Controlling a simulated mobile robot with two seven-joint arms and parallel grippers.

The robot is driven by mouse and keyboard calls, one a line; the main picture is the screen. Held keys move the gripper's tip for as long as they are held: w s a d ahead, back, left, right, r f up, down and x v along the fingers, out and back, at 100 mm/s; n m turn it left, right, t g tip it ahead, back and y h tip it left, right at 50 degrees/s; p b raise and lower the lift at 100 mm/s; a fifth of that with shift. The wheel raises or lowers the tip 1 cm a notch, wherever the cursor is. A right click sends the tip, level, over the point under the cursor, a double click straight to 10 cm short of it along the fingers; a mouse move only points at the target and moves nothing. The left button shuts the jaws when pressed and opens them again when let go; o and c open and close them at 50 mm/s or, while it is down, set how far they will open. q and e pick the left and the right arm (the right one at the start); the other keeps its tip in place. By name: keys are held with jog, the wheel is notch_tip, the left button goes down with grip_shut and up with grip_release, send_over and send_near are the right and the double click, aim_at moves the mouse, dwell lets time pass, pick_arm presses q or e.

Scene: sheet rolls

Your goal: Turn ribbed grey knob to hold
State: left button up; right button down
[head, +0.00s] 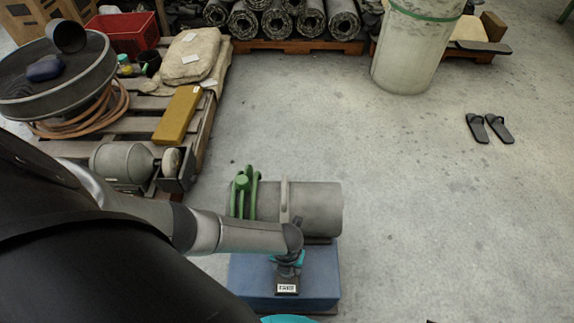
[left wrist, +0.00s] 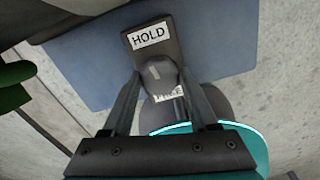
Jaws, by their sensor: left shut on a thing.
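The ribbed grey knob (left wrist: 160,74) sits on a dark plate (left wrist: 135,42) in the left wrist view. A HOLD label (left wrist: 149,35) is at the plate's upper end. A second label (left wrist: 168,94), partly hidden and seeming to read FREE, is on the other side of the knob. My left gripper (left wrist: 161,80) has its two fingers on either side of the knob and is shut on it. Which label the knob points to is not clear. In the head view my left gripper (head: 288,260) is over the blue box (head: 247,275), and the knob is hidden. My right gripper is not in view.
A loaded pallet (head: 205,135) stands at the left. A bin (head: 405,50) and slippers (head: 488,128) are farther off. The floor on the right is largely clear.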

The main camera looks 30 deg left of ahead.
pick_arm(q)
jog(key=shift+s+m, duration=0.1)
jog(key=shift+m, duration=0.9)
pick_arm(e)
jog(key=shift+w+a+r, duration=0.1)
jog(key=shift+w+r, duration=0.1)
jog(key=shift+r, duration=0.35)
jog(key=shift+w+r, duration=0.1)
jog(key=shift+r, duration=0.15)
pick_arm(q)
jog(key=o, duration=1.4)
jog(key=shift+c, duration=0.2)
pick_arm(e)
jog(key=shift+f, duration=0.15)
